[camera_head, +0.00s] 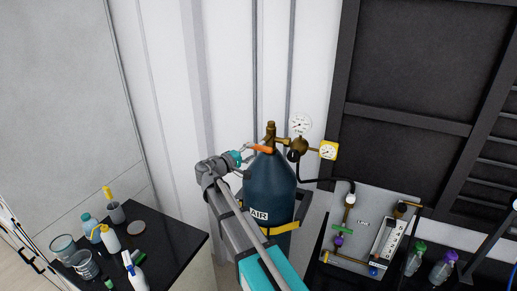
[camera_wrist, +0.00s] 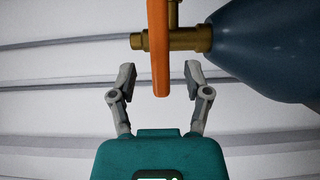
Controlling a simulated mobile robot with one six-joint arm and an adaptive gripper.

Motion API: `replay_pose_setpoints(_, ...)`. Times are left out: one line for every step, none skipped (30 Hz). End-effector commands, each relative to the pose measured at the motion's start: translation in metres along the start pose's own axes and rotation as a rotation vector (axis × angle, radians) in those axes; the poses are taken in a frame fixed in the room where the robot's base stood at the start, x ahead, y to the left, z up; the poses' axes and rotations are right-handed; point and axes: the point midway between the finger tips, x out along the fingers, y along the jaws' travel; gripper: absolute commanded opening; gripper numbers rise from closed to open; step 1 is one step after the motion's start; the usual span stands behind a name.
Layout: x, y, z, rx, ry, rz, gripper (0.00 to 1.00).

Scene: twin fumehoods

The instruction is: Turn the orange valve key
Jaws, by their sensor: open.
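The orange valve key (camera_head: 262,149) sits at the brass valve (camera_head: 270,133) on top of the dark blue AIR cylinder (camera_head: 268,185). In the wrist view the key (camera_wrist: 158,55) is a long orange bar that runs down from the top edge, with its lower end between the two fingertips. The brass valve (camera_wrist: 185,40) and the blue cylinder (camera_wrist: 265,45) are to its right. My gripper (camera_wrist: 159,72) is open, one finger on each side of the key, with visible gaps. In the head view my gripper (camera_head: 243,156) is just left of the key.
A regulator with a white gauge (camera_head: 301,123) and a yellow-rimmed gauge (camera_head: 328,150) is right of the valve. A yellow strap (camera_head: 284,228) goes round the cylinder. A black table (camera_head: 160,240) with bottles and beakers is at left. A panel (camera_head: 368,215) is at right.

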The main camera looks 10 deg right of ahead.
Motion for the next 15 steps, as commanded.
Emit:
replay_pose_setpoints(0.009, 0.0, 0.0, 0.0, -0.003, 0.0, 0.63)
replay_pose_setpoints(0.013, 0.0, 0.0, 0.0, -0.003, 0.0, 0.63)
replay_pose_setpoints(0.018, 0.0, 0.0, 0.0, -0.002, 0.0, 0.63)
replay_pose_setpoints(0.022, 0.0, -0.001, 0.0, -0.001, 0.0, 0.63)
replay_pose_setpoints(0.025, 0.0, -0.001, 0.0, -0.002, 0.0, 0.63)
replay_pose_setpoints(0.029, 0.0, 0.0, 0.0, -0.002, 0.0, 0.63)
replay_pose_setpoints(0.032, 0.0, 0.0, 0.0, -0.002, 0.0, 0.63)
replay_pose_setpoints(0.034, 0.0, 0.0, 0.0, -0.002, 0.0, 0.63)
replay_pose_setpoints(0.037, 0.0, -0.001, 0.0, -0.001, 0.0, 0.63)
replay_pose_setpoints(0.039, 0.0, -0.001, 0.0, -0.001, 0.0, 0.63)
replay_pose_setpoints(0.04, 0.0, -0.001, 0.0, 0.0, 0.0, 0.63)
replay_pose_setpoints(0.042, 0.0, -0.001, 0.0, 0.0, 0.0, 0.63)
replay_pose_setpoints(0.043, 0.0, 0.0, 0.0, 0.0, 0.0, 0.63)
replay_pose_setpoints(0.043, 0.0, 0.0, 0.0, 0.0, 0.0, 0.63)
replay_pose_setpoints(0.044, 0.0, 0.0, 0.0, 0.0, 0.0, 0.63)
